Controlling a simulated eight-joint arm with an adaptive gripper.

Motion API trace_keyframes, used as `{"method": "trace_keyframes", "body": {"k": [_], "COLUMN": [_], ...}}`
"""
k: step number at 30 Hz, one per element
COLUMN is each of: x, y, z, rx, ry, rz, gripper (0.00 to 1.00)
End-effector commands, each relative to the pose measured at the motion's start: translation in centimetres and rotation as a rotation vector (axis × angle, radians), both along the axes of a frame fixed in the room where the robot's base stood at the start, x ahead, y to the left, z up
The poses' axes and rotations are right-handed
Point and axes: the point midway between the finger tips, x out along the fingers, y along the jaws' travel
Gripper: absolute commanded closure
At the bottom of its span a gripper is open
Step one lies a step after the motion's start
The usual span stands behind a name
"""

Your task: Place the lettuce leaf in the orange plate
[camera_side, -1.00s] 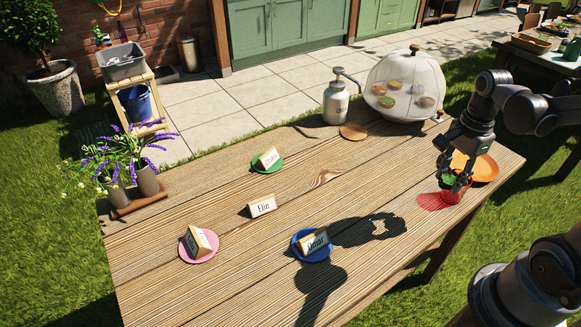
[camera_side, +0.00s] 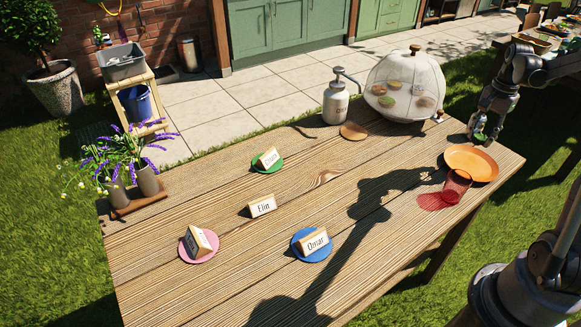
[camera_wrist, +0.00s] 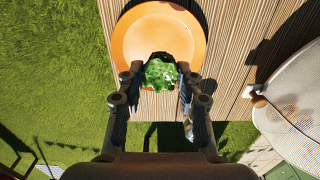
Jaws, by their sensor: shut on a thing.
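The orange plate (camera_side: 472,163) lies near the table's right end and also shows in the wrist view (camera_wrist: 150,32). My gripper (camera_side: 478,136) is above the table just beyond the plate's far edge in the side view. In the wrist view my gripper (camera_wrist: 160,80) is shut on the green lettuce leaf (camera_wrist: 160,73), which overlaps the plate's lower rim in that picture. The leaf is only a small green patch in the side view. I cannot tell its exact height above the plate.
A clear red cup (camera_side: 456,186) stands close in front of the plate. A mesh dome (camera_side: 404,88) with small bowls stands left of my gripper, beside a pump bottle (camera_side: 336,104). Name cards stand on the table, some on coloured coasters.

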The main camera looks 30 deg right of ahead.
Motion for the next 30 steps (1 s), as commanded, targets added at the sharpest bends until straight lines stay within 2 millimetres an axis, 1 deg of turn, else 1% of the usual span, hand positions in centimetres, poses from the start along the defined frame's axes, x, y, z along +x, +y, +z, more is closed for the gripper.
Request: {"method": "trace_keyframes", "body": {"k": [1, 3, 5, 7, 12, 17, 24, 30], "x": [-0.1, -0.2, -0.3, -0.3, -0.3, -0.3, -0.3, -0.3], "y": [-0.8, -1.5, -1.9, -2.1, -2.1, -2.0, -2.0, -2.0], "z": [-0.2, -0.4, -0.8, -1.7, -4.1, -5.4, -8.2, -8.6], "rx": [0.0, 0.0, 0.0, 0.0, 0.0, 0.0, 0.0, 0.0], "ry": [0.0, 0.0, 0.0, 0.0, 0.0, 0.0, 0.0, 0.0], "rz": [0.002, 0.01, 0.013, 0.015, 0.016, 0.016, 0.016, 0.015], "gripper": [0.78, 0.78, 0.78, 0.78, 0.78, 0.78, 0.78, 0.78]}}
